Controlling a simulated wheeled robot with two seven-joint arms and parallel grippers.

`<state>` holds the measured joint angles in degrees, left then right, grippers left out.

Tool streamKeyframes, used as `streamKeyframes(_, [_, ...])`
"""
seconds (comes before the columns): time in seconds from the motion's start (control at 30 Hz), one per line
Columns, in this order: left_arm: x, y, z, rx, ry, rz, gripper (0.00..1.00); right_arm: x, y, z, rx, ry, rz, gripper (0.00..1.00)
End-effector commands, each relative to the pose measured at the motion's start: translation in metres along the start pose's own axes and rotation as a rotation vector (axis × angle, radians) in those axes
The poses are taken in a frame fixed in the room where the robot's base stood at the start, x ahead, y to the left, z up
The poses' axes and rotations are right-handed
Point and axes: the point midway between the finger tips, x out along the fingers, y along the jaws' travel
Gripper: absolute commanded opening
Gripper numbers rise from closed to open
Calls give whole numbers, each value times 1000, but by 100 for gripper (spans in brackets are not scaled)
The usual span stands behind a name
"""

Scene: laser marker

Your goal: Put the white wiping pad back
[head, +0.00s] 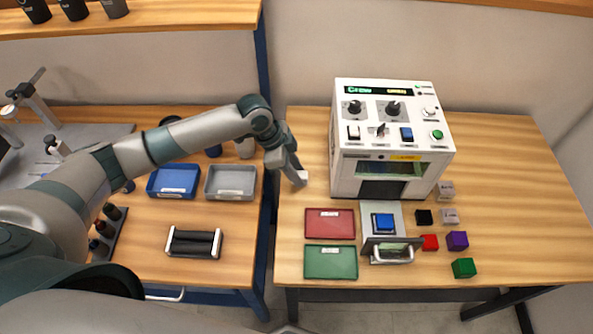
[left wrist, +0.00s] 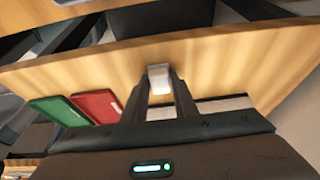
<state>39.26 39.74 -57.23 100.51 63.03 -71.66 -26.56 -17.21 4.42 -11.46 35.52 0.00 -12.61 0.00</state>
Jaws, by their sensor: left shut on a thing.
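My left gripper (head: 299,178) is above the left edge of the right table, left of the white machine. In the left wrist view my left gripper (left wrist: 160,85) has its fingers closed around the white wiping pad (left wrist: 159,76). The pad is a small white block at the fingertips. In the head view only a pale bit of the pad (head: 302,176) shows at the fingertips. Whether the pad touches the wood cannot be told. My right gripper is not in view.
The white laser marker (head: 345,165) stands on the right table, its drawer out with a blue block (head: 384,222). A red tray (head: 330,224) and green tray (head: 331,262) lie left of it. Several small cubes lie right. A gap separates the left table's blue and grey trays (head: 231,183).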

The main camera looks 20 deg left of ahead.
Motion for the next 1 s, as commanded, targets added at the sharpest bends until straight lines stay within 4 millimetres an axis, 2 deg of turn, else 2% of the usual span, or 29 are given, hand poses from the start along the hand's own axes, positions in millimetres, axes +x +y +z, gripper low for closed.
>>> streamKeyframes(0.03, [1,0,0,0,0,0,30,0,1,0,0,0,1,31])
streamKeyframes(0.1, [1,0,0,0,0,0,44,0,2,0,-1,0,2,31])
streamKeyframes(0.57, [-5,0,0,0,0,-1,44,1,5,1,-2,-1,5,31])
streamKeyframes(0.77, [-26,-1,0,1,0,-3,44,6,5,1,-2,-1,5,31])
streamKeyframes(1.0, [-68,-1,0,2,0,-3,44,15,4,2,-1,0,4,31])
